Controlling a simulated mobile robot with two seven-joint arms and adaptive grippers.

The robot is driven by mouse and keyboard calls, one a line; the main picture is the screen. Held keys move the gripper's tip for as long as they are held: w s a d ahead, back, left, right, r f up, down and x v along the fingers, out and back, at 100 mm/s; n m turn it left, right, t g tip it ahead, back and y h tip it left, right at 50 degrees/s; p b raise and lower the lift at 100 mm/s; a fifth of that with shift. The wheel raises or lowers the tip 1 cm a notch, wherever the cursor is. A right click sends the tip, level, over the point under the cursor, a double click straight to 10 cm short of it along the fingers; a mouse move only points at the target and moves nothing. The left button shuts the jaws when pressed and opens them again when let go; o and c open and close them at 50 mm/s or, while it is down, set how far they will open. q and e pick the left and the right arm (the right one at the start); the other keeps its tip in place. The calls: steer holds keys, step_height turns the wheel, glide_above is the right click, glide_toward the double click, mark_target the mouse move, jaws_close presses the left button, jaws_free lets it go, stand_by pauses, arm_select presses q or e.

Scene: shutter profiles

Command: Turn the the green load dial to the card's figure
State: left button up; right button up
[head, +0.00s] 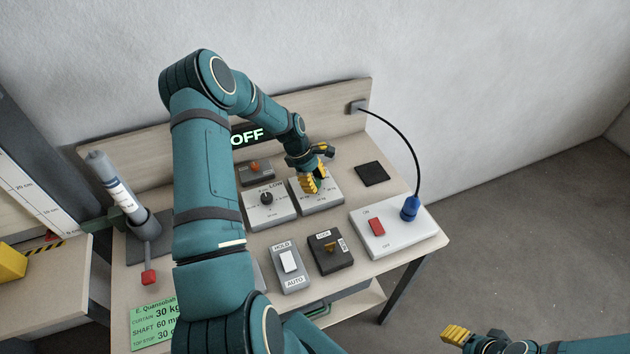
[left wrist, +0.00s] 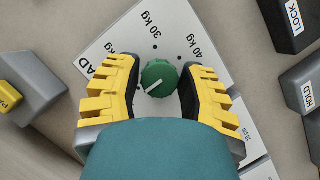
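The green load dial (left wrist: 158,77) sits on a white panel (left wrist: 113,49) marked "30 kg" and "40 kg" in the left wrist view. In the head view the gripper hides the dial. The green card (head: 155,322) at the lower left reads "CURTAIN 30 kg", partly cut by my arm.
A panel with a black knob (head: 266,198) stands left of the load panel. A HOLD/AUTO switch (head: 289,262), a LOCK box (head: 330,251) and a red-switch panel (head: 377,227) are nearer. My right gripper (head: 456,336) is off the table at the bottom.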

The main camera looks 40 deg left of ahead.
arm_select(q)
jaws_close()
steer(key=shift+m, duration=0.3)
steer(key=m+g+b, duration=0.2)
steer(key=m, duration=0.2)
steer(key=shift+d, duration=0.1)
steer(key=m+g+b, duration=0.1)
steer(key=m, duration=0.2)
steer(key=m+g+b, duration=0.1)
steer(key=m, duration=0.2)
steer(key=shift+f+m+y, duration=0.1)
steer(key=shift+m+y, duration=0.2)
steer(key=shift+y, duration=0.1)
steer(key=m+g+y, duration=0.1)
steer(key=m, duration=0.2)
steer(key=m+y+b, duration=0.1)
steer(key=m, duration=0.2)
steer(key=shift+m+g, duration=0.3)
steer(key=shift+g, duration=0.1)
steer(key=m+y, duration=0.2)
steer(key=m, duration=0.4)
steer(key=shift+s, duration=0.1)
steer(key=shift+y, duration=0.3)
steer(key=o, duration=0.7)
jaws_free()
steer(key=shift+c, duration=0.2)
